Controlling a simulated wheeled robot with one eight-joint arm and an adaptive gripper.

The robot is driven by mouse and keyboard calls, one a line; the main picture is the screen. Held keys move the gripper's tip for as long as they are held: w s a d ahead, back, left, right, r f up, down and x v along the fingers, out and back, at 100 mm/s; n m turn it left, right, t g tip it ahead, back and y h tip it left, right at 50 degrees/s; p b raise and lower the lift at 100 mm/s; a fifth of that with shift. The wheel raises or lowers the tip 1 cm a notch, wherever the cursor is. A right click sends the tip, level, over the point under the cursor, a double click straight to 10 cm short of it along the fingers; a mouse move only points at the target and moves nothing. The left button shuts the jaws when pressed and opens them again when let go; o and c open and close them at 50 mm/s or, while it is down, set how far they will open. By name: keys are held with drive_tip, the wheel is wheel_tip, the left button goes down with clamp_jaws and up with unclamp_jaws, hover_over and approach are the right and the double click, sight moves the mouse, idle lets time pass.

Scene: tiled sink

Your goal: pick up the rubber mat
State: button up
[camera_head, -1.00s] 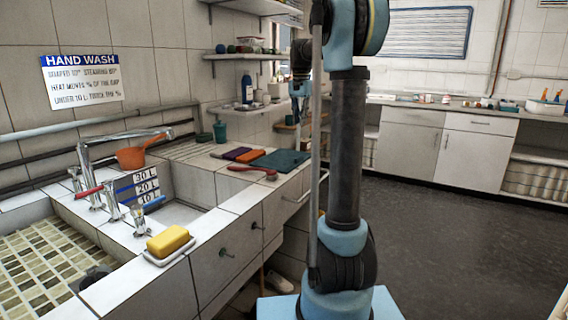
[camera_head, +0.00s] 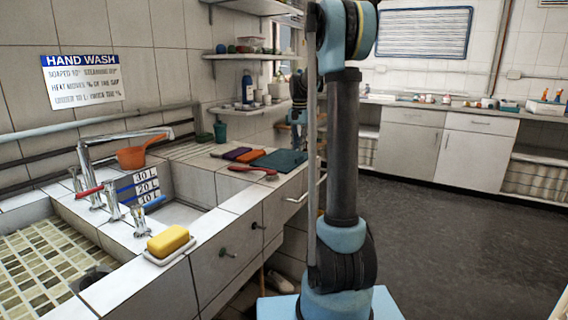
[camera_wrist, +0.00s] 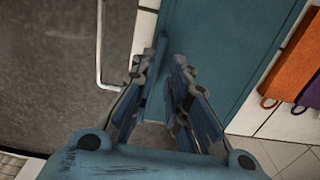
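The rubber mat is the flat teal sheet (camera_head: 279,160) lying on the tiled counter beyond the sink, partly behind my arm. In the wrist view the mat (camera_wrist: 225,45) fills the middle right, its left edge running between my fingertips. My gripper (camera_wrist: 165,62) has its two fingers a small gap apart, over that edge; the mat's edge shows in the gap. I cannot tell whether the fingers touch it. In the head view my gripper (camera_head: 298,118) is small, above the far part of the counter and partly hidden by my arm.
Orange (camera_head: 254,155) and purple (camera_head: 237,153) cloths lie beside the mat, with a red brush (camera_head: 253,170) in front. A metal rail (camera_wrist: 100,50) runs along the counter front. Yellow soap (camera_head: 168,240) sits by the sink. Shelves (camera_head: 246,108) hang above the counter.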

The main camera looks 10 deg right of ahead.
drive_tip(key=shift+w+d+f, duration=0.1)
drive_tip(key=shift+d+f, duration=0.05)
drive_tip(key=shift+f, duration=2.65)
clamp_jaws()
drive_tip(key=shift+r, duration=0.1)
